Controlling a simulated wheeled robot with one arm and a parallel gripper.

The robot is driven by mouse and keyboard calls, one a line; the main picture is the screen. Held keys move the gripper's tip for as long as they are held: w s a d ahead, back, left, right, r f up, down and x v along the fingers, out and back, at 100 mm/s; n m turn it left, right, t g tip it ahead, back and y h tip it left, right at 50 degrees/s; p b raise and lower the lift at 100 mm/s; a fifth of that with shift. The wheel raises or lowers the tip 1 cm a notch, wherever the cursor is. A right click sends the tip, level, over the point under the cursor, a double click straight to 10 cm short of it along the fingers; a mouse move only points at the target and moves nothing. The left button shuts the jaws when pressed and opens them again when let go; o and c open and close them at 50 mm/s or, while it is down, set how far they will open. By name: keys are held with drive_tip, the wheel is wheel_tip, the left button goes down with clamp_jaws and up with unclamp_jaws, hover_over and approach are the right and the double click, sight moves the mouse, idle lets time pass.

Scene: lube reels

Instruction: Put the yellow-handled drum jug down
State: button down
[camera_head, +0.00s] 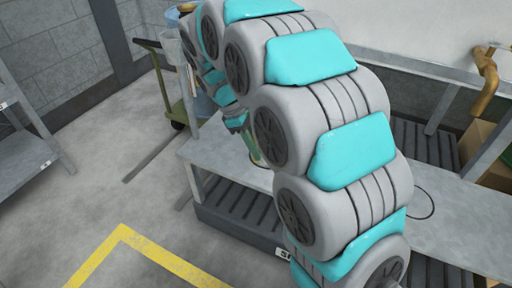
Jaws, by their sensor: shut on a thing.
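My arm curves from the lower right up and over to the bench, and its own links hide much of its far end. My gripper (237,122) shows only as a small dark part behind the arm, low over the metal bench. Just below it is a sliver of a pale greenish vessel (251,147), which I take to be the drum jug, held in the shut jaws. Its yellow handle cannot be made out. I cannot tell whether its base touches the bench top (215,150).
A green-framed cart (176,110) with containers stands behind the bench at the upper left. A grey shelf rack (25,150) is at the far left. Brass-coloured piping (487,85) hangs at the right. Bare bench top (455,220) shows right of my arm. A yellow line (122,235) marks the open floor.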

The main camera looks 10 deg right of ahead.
idle(0.3)
drive_tip(key=c, duration=0.8)
unclamp_jaws()
drive_tip(key=shift+f, duration=0.1)
drive_tip(key=p+v, duration=0.1)
drive_tip(key=v, duration=1.1)
